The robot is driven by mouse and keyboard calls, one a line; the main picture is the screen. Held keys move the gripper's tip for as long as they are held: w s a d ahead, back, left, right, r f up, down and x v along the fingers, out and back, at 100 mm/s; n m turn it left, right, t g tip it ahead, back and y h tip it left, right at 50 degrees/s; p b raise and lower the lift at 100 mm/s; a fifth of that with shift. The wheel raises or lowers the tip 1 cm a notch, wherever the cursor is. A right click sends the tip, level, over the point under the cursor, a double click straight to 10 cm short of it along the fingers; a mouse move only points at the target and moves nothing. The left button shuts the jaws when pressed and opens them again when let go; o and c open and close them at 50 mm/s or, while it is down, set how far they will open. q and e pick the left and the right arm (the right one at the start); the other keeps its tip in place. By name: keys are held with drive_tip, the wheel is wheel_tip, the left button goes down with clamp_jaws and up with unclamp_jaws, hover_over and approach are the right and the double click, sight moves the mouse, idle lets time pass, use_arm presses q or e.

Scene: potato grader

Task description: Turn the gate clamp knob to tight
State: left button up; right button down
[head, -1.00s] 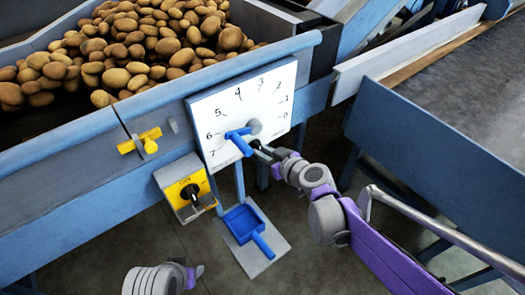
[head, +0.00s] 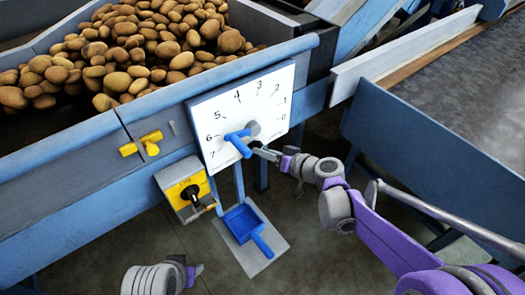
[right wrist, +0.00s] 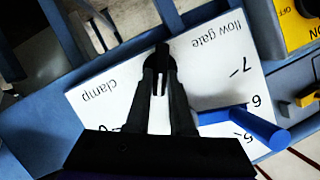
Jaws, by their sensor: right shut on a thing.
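The white dial panel (head: 275,100) hangs on the front of the blue hopper, numbered along an arc. A blue lever (head: 238,144) on it points near 6 to 7. In the right wrist view the panel carries the words "clamp" and "flow gate", with the dark clamp knob (right wrist: 162,50) between them. My right gripper (right wrist: 161,75) is shut on this knob; its fingers hide part of it. In the head view my right gripper (head: 262,152) meets the panel's lower edge, right of the lever. My left gripper (head: 195,270) is low at the bottom left, away from the panel; its jaws are unclear.
A yellow box with a black rotary switch (head: 190,192) is left below the panel. A yellow handle (head: 140,144) is on the hopper front. A blue scoop-like tray (head: 243,222) is below. Potatoes (head: 150,45) fill the hopper. A conveyor (head: 450,90) stands at right.

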drive_tip(key=shift+w+d+f+m+y+b, duration=0.1)
drive_tip(key=shift+f+m+y+b, duration=0.15)
drive_tip(key=shift+m+y+b, duration=0.85)
drive_tip(key=shift+w+d+f+m+y+p, duration=0.2)
drive_tip(key=shift+m+y, duration=0.3)
drive_tip(key=shift+m, duration=1.45)
drive_tip(key=shift+s+f+m+y+b, duration=0.1)
drive_tip(key=shift+f+m+y+b, duration=0.4)
drive_tip(key=shift+m, duration=1.05)
drive_tip(key=shift+r+y, duration=0.25)
drive_tip(key=shift+y, duration=0.05)
drive_tip(key=c, duration=0.8)
unclamp_jaws()
drive_tip(key=p+v, duration=0.1)
drive_tip(key=v, duration=1)
drive_tip(key=shift+w, duration=0.1)
